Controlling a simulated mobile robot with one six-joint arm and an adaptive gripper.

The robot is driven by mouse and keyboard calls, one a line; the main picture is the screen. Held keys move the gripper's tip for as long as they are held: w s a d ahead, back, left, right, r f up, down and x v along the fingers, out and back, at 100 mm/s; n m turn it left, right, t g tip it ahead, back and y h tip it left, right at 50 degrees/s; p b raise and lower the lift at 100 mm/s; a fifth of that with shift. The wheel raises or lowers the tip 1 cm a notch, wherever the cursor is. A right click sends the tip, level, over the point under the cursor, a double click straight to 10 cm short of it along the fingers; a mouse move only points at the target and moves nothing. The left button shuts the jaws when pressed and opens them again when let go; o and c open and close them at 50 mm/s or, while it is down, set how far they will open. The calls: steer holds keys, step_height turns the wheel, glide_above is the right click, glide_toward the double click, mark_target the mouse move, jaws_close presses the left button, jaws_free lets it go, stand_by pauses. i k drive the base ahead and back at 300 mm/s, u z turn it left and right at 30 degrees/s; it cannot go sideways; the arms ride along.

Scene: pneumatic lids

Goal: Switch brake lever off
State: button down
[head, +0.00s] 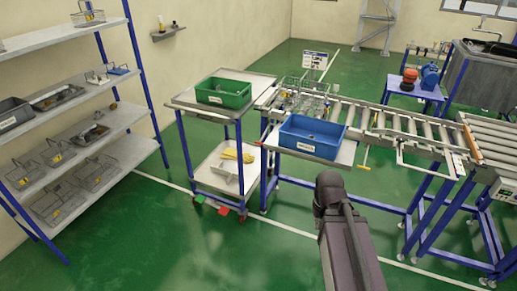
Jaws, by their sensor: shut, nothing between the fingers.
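A trolley (239,191) with blue posts and grey shelves stands left of the roller conveyor. A thin lever with a yellow end (365,161) hangs at the conveyor's front edge. I cannot tell which of these is the brake lever. My dark arm (345,245) rises from the bottom, right of the trolley and in front of the conveyor. Its fingers do not show.
A green bin (223,93) is on the trolley's top; a yellow item (238,155) lies on its lower shelf. A blue bin (312,137) stands on the conveyor's front ledge. Shelving (100,130) with wire baskets lines the left wall. The green floor (160,245) is clear at front left.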

mark_target(260, 143)
steer(key=i, duration=0.95)
steer(key=z, duration=0.05)
